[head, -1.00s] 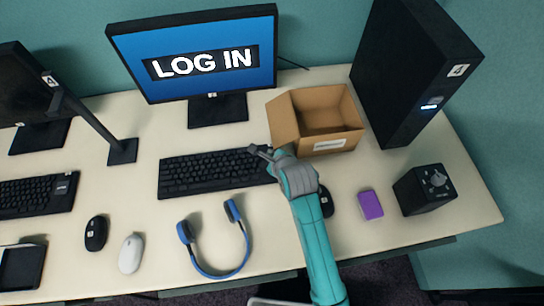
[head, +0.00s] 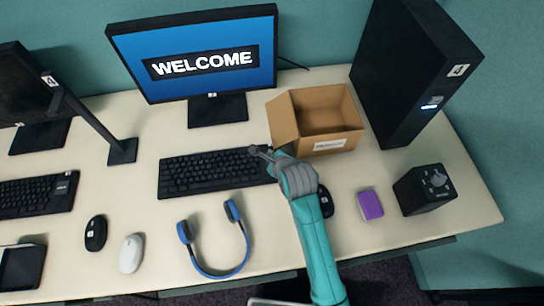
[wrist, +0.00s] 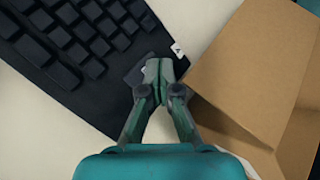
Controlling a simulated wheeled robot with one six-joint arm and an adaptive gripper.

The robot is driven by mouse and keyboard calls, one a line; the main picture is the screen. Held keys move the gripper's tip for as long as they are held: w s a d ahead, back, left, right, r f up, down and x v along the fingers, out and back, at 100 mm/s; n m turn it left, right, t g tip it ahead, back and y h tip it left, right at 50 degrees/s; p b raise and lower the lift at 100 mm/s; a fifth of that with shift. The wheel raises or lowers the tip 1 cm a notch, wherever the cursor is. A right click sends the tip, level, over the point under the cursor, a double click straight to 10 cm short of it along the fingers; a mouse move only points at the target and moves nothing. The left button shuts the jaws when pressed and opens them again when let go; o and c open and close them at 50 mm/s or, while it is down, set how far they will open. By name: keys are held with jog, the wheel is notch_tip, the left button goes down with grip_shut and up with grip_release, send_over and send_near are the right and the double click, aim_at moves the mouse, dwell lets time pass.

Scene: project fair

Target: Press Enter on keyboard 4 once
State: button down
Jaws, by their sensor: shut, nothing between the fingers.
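A black keyboard (head: 210,172) lies in front of the middle monitor (head: 200,58), whose blue screen reads "WELCOME". My gripper (head: 258,151) is shut and empty, with its fingertips at the upper right end of this keyboard. In the wrist view the shut fingertips (wrist: 160,68) are over or on a large key near the keyboard's (wrist: 80,55) corner; they cover part of it. I cannot tell whether they touch it. A small white tag (wrist: 179,49) sits at that corner, its mark too small to read surely. Another black keyboard (head: 36,196) lies at the far left.
An open cardboard box (head: 328,130) stands close to the right of my gripper. A black tower (head: 410,75), a purple block (head: 370,204) and a black dial box (head: 424,188) are further right. Blue headphones (head: 222,272) and a white mouse (head: 131,253) lie in front.

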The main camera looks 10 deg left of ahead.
jog(key=shift+r, duration=0.7)
jog(key=shift+r, duration=2.5)
